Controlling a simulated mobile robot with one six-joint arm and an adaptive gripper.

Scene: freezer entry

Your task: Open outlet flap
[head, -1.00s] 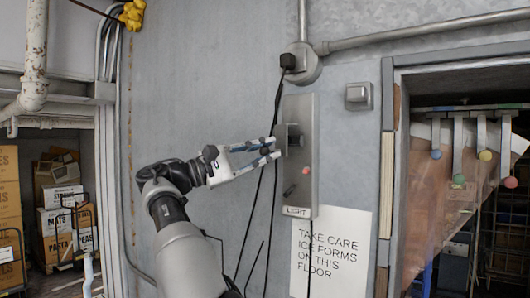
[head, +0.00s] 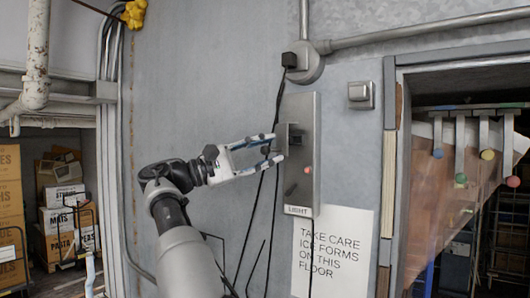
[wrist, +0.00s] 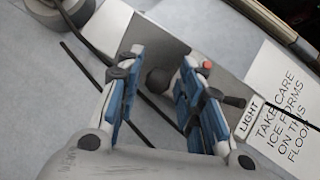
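A grey metal panel (head: 304,185) on the wall carries a dark, box-like fitting (head: 295,136) in its upper part, which looks like the outlet with its flap. Whether the flap is raised or down is too small to tell. My gripper (head: 278,148) is open and empty, pointing right, with its fingertips at the panel's left edge beside the fitting. In the wrist view the two blue-padded fingers (wrist: 160,68) stand well apart. A dark rounded piece (wrist: 157,79) shows between them; I cannot tell whether it is the flap. Contact is not clear.
A black plug (head: 289,60) sits in a round box above the panel, and its cables hang down behind my gripper. A lever (head: 291,189), a red knob (head: 308,171) and a paper sign (head: 333,250) are close by. A switch (head: 361,95) is at right.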

